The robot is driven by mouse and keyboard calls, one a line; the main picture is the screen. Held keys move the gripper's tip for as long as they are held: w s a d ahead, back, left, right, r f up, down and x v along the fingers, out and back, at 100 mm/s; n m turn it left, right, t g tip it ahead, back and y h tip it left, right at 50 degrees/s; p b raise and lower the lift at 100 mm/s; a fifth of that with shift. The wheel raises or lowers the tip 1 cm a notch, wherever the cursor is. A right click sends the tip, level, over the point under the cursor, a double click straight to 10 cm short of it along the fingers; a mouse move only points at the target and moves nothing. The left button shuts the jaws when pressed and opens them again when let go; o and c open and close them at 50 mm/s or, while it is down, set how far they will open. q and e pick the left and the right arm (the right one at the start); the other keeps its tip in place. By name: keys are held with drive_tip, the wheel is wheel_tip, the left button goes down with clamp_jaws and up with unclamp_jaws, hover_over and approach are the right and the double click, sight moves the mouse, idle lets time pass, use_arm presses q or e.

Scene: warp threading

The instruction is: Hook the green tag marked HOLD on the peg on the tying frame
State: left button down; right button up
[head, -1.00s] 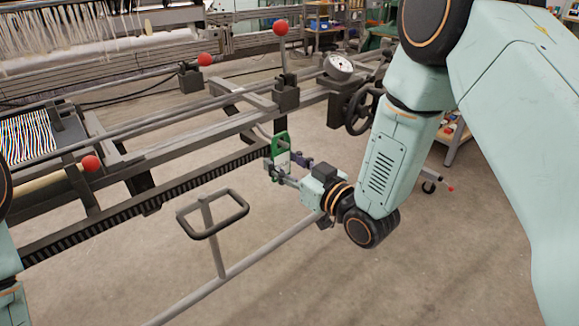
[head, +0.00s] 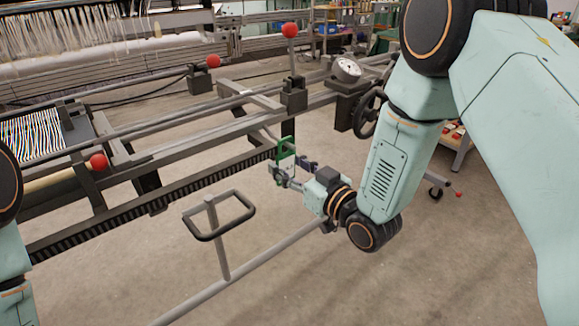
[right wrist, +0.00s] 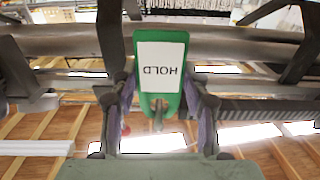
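The green tag (head: 286,149) stands at the fingertips of my right gripper (head: 289,171), beside the dark frame. In the right wrist view, the tag (right wrist: 138,82) shows a white label with HOLD upside down. The fingers of my right gripper (right wrist: 162,92) lie along both side edges of the tag and look shut on it. A small grey peg-like end (right wrist: 158,119) shows at the tag's narrow end, by its hole; I cannot tell whether it passes through. Only part of my left arm shows at the left edge; its gripper is out of view.
The tying frame's long rails (head: 190,122) run behind the tag. A looped handle (head: 218,234) on a grey bar stands in front.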

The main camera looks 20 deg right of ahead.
drive_tip(key=o, duration=0.5)
drive_tip(key=v, duration=1.2)
